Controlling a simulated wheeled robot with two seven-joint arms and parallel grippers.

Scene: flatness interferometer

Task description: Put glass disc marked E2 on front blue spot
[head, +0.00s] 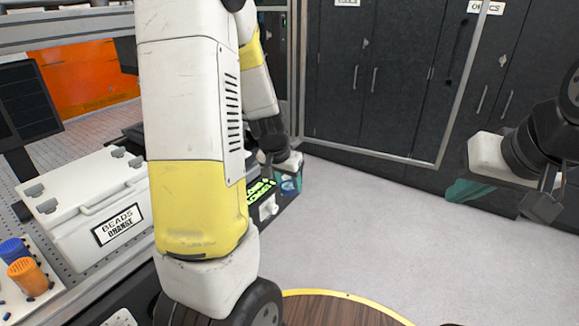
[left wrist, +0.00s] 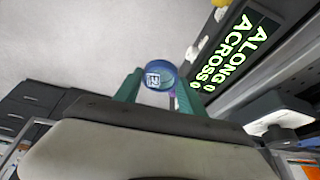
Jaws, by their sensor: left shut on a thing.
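My left gripper (head: 289,184) is shut on a glass disc with a blue rim. In the left wrist view the disc (left wrist: 161,75) sits between the two teal fingertips, and a small pale label shows on it, too small to read surely. The disc is in the air beside the dark display with green letters (head: 261,191). My right gripper (head: 469,190) hangs at the right over the floor, its teal fingers seen from the side; I cannot tell if they are apart. I see no blue spot; my left arm hides much of the bench.
The display also shows in the left wrist view (left wrist: 232,47). Dark cabinets (head: 375,75) stand behind; the grey floor is clear.

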